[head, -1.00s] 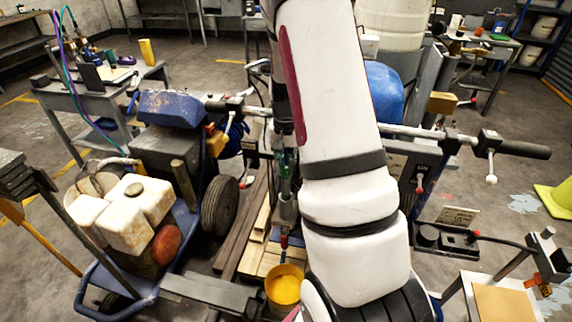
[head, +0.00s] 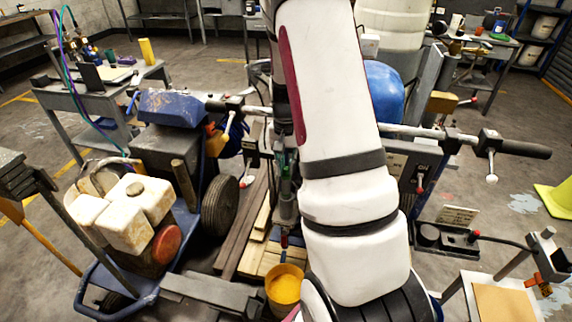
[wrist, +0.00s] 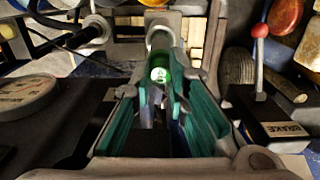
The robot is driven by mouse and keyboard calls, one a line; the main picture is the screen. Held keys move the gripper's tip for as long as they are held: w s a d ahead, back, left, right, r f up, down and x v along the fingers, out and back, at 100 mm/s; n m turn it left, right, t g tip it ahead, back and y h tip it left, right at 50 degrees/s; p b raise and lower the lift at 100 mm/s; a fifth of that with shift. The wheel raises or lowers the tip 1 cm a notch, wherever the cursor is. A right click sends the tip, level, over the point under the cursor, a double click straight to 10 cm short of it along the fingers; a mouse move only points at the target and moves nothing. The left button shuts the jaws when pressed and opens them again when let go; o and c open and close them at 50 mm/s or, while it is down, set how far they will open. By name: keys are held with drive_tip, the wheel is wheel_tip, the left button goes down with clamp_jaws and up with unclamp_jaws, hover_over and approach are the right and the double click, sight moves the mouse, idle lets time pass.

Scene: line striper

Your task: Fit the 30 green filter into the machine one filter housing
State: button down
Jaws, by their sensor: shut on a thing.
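The green filter (wrist: 160,76), a small bright green cylinder with a pale marking on its end, shows in the middle of the wrist view. My gripper (wrist: 160,92), with teal finger pads, is shut on it. The filter points away from the wrist camera towards a pale grey cylindrical part (wrist: 160,38), which may be the filter housing. I cannot tell whether the filter touches it or is inside it. In the head view my arm hides most of this area; a small green patch (head: 284,160) shows just left of it.
A red-knobbed brake lever (wrist: 260,32) stands close on the right in the wrist view, and a round grey part (wrist: 22,97) on the left. A yellow bucket (head: 285,284), wood planks (head: 258,232) and a wheel (head: 220,208) lie low around the arm. A handlebar (head: 520,149) juts right.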

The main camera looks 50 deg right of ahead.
sight(286, 188)
drive_tip(key=shift+f+b, duration=1.55)
drive_tip(key=shift+f, duration=3.3)
idle(2.5)
drive_tip(key=c, duration=1.2)
unclamp_jaws()
drive_tip(key=shift+o, duration=0.2)
